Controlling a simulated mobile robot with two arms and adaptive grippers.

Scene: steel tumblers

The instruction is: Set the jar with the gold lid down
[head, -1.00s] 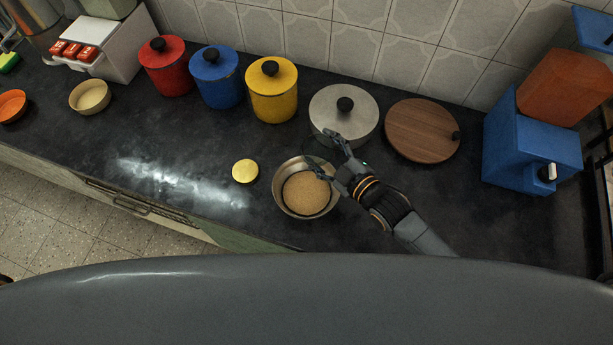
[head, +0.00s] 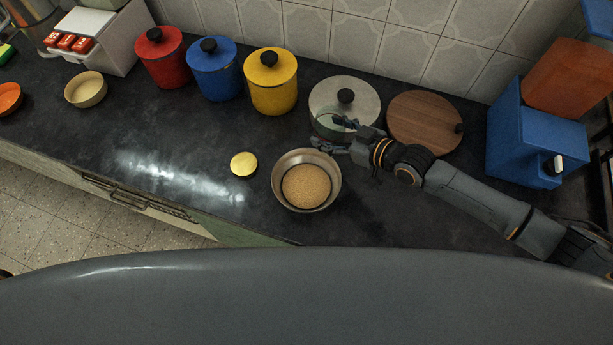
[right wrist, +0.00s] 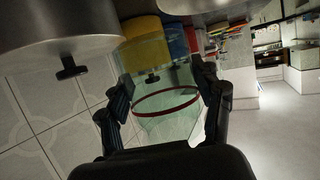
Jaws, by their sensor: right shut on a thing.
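A round gold lid (head: 243,164) shows from above on the dark counter, left of the steel bowl; I cannot tell whether a jar is under it. My right gripper (head: 336,136) is shut on a clear glass vessel (right wrist: 165,118) with a red ring. The glass is between the fingers in the right wrist view (right wrist: 165,95); no gold lid shows on it there. In the head view the glass is faint and partly hidden by the gripper, in front of the lidded steel pot (head: 358,92). My left gripper is not in view.
A steel bowl (head: 283,200) with brown contents stands just in front of the right gripper. Red (head: 160,62), blue (head: 214,75) and yellow (head: 271,88) canisters line the back. A wooden lid (head: 420,115) and a blue appliance (head: 530,145) are at the right. Counter left of the gold lid is clear.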

